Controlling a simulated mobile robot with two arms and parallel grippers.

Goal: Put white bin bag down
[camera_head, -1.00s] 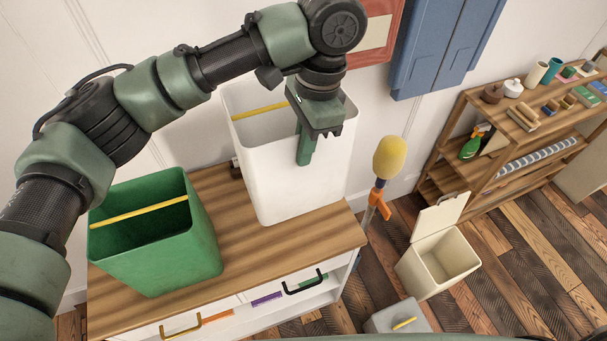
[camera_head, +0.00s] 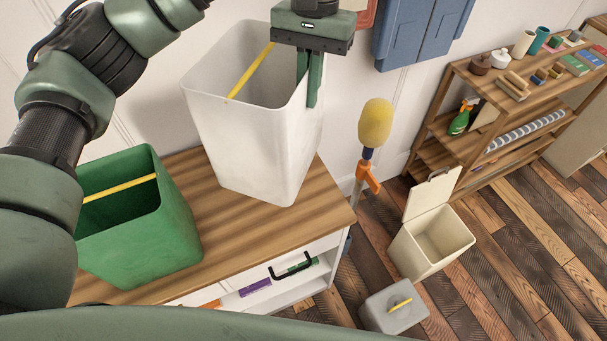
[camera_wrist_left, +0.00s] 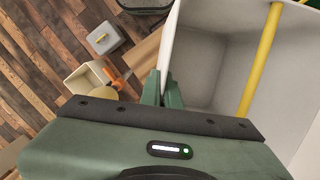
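The white bin (camera_head: 245,125), with a yellow bar across its mouth, is over the right part of the wooden cabinet top (camera_head: 240,222). It leans a little, and I cannot tell whether its base touches the wood. My left gripper (camera_head: 309,88) is shut on its right rim, one finger on each side of the wall. The left wrist view shows the fingers (camera_wrist_left: 161,88) at the rim and the bin's grey inside (camera_wrist_left: 215,70). No separate bag can be made out. My right gripper is not in view.
A green bin (camera_head: 140,235) stands on the cabinet's left part. A yellow-headed mop (camera_head: 375,122) stands off its right end. A lidded cream bin (camera_head: 415,255) and a grey box (camera_head: 385,312) are on the floor. A shelf (camera_head: 450,90) stands at the right.

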